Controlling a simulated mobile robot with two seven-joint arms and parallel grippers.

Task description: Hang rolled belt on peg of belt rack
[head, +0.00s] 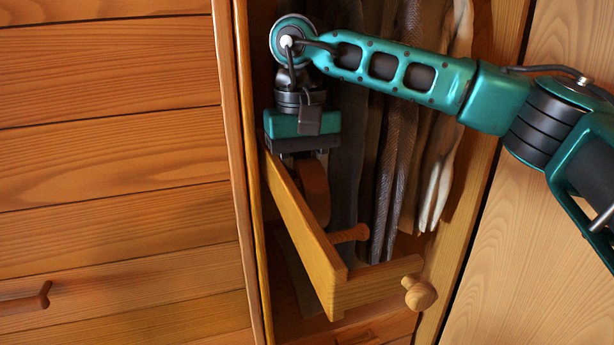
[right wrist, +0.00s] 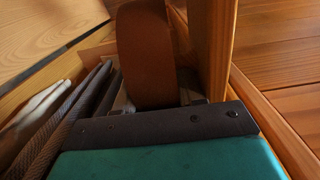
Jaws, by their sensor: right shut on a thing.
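The rolled belt (head: 315,192), a brown coil, is held in my right gripper (head: 306,160), which points down inside the cabinet. In the right wrist view the coil (right wrist: 145,50) stands out past the gripper body, between the fingers (right wrist: 160,97). The belt rack (head: 312,232) is a pulled-out light wooden bar. A reddish-brown peg (head: 350,233) sticks out from its right side near the front. The coil is close beside the bar's right face, behind this peg and apart from it. Whether the coil touches the bar or another peg is hidden. My left gripper is out of view.
Hanging trousers (head: 400,150) fill the space to the right of the rack; they also show in the right wrist view (right wrist: 65,115). A round wooden knob (head: 420,292) is on the rack's front piece. The cabinet's left side panel (head: 240,150) stands close by.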

